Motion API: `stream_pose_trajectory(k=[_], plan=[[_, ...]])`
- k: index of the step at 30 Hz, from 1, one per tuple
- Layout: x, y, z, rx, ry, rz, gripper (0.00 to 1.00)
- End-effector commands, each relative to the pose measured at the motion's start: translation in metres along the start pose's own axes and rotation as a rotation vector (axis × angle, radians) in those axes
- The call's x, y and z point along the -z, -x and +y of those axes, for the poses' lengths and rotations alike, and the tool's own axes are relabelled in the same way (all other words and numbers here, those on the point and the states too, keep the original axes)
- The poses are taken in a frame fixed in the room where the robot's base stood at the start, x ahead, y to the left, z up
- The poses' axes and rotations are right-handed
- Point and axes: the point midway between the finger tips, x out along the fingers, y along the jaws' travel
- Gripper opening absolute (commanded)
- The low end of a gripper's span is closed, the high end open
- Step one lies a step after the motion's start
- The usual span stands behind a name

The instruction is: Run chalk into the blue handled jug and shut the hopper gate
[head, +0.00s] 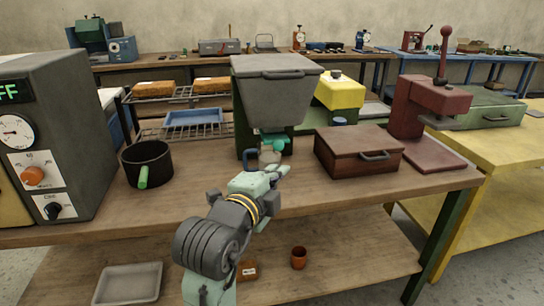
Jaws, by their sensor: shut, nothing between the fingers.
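The grey hopper (277,98) stands on a dark green frame near the middle of the bench. A teal part (277,143), which looks like its gate, sits below the bin; I cannot tell whether it is open or shut. No chalk stream is clear. My gripper (283,171) is shut and empty, just in front of the vessel and below the teal part. I cannot tell whether it touches either.
A black pot (146,162) with a green handle stands at left, beside a grey control box (50,140). A brown lidded box (357,150) and a dark red press (420,110) are at right. Wire racks (170,134) are behind. Bench space between pot and hopper is clear.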

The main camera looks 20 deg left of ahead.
Motion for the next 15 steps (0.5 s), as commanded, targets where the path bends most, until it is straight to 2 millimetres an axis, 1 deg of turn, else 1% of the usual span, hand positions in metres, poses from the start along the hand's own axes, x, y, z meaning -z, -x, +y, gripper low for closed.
stream_pose_trajectory(k=[5, 11, 14, 15], plan=[[0.001, -0.029, -0.002, -0.004, 0.002, 0.003, 0.0], [0.001, -0.073, -0.002, -0.005, 0.002, 0.002, 0.0], [0.001, -0.093, -0.003, -0.003, 0.001, 0.001, 0.0], [-0.004, -0.098, -0.003, -0.004, 0.002, -0.002, 0.0]])
